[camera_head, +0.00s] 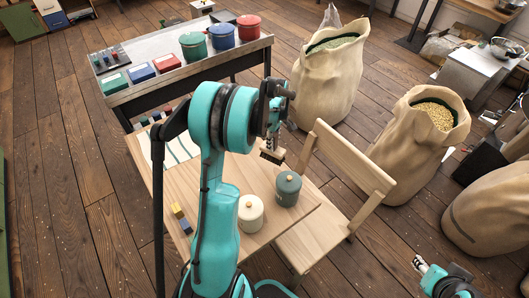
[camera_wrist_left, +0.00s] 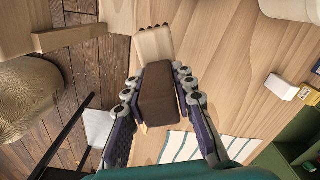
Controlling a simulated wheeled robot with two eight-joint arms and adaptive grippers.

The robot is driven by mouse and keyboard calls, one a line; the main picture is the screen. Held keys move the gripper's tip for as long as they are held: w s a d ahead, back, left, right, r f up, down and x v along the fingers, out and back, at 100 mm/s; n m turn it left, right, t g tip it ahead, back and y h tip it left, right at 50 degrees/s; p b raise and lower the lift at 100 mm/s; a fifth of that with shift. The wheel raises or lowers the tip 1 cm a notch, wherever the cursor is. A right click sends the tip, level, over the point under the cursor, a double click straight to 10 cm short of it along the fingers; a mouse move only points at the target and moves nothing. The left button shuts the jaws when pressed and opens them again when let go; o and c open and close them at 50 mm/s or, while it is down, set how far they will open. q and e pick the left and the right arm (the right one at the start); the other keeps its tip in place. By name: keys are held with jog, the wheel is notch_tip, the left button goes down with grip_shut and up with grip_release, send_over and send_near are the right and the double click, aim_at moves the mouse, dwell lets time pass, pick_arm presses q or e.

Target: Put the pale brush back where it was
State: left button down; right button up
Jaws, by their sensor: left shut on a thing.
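My left gripper (camera_head: 271,146) is shut on a brush (camera_head: 271,157), which has a dark brown part and a pale part. In the left wrist view, my left gripper (camera_wrist_left: 157,100) has its fingers on either side of the dark brown part of the brush (camera_wrist_left: 157,100); a pale, notched part extends beyond it. The brush appears to be above the wooden table (camera_head: 235,172), but the exact gap cannot be told. A striped cloth (camera_head: 181,151) lies on the table, partly hidden by my arm. My right gripper (camera_head: 421,265) is low at the right, small in view, its jaws unclear.
A cream canister (camera_head: 250,214) and a dark grey-green canister (camera_head: 288,188) stand near the table's front right. Small yellow and dark blocks (camera_head: 181,217) lie at the left. A wooden chair (camera_head: 342,170) adjoins the right side. Behind is a bench (camera_head: 150,49) with coloured containers.

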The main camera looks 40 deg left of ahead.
aim_at(262, 148)
pick_arm(q)
jog(key=a+f, duration=0.2)
jog(key=a, duration=0.1)
jog(key=a+f+b, duration=0.1)
jog(key=shift+s+a, duration=0.25)
jog(key=shift+a, duration=0.1)
notch_tip(262, 148, down, 4)
jog(key=shift+b, duration=0.8)
jog(key=shift+r, duration=0.1)
jog(key=c, duration=1.3)
grip_release()
jog(key=shift+f, duration=0.2)
jog(key=shift+o, duration=0.2)
